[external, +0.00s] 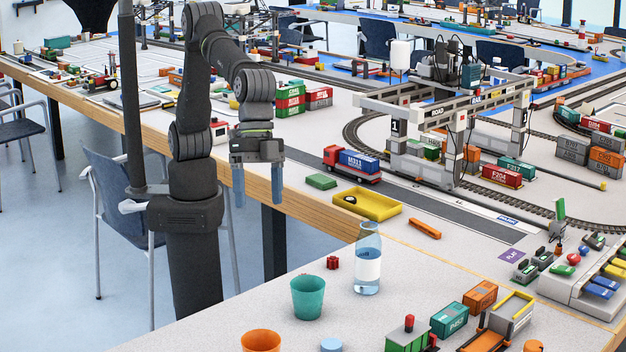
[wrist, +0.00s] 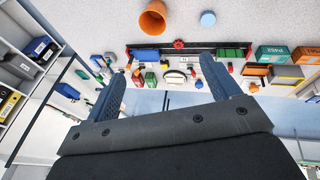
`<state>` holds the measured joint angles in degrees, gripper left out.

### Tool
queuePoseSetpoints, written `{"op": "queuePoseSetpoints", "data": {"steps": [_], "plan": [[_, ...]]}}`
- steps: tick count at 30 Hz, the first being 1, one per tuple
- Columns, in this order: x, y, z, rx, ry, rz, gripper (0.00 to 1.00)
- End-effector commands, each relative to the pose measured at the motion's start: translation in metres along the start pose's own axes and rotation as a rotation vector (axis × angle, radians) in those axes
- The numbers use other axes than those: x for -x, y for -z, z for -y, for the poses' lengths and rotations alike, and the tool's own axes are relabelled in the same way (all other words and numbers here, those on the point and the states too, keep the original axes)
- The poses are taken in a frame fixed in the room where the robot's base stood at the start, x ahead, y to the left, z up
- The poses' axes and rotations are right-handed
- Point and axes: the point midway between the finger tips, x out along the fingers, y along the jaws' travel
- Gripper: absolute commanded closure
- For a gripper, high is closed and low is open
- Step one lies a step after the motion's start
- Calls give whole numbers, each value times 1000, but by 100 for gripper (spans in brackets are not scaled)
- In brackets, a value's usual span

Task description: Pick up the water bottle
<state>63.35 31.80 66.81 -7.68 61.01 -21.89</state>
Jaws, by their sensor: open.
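The water bottle (external: 368,262) is clear with a white band and stands upright on the near table, right of the teal cup. I cannot make it out in the wrist view. My gripper (external: 257,186) points down, open and empty, over the table's wooden edge, well to the left of the bottle and apart from it. In the wrist view its two blue fingers (wrist: 158,82) are spread with nothing between them.
A teal cup (external: 308,297) and a small red piece (external: 333,263) stand left of the bottle. An orange cup (external: 261,341) is nearer. A yellow tray (external: 382,212), a red truck (external: 335,157) and a gantry crane (external: 440,120) stand behind. Model containers (external: 449,319) are right.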

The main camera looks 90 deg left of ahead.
Motion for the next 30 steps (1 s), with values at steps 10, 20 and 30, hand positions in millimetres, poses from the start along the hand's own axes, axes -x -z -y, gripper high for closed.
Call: {"op": "queuePoseSetpoints", "data": {"steps": [10,20,30], "plan": [[10,7,145,710,-146,176,18],[51,0,276,1440,-405,342,18],[108,-13,383,1980,-744,480,18]]}}
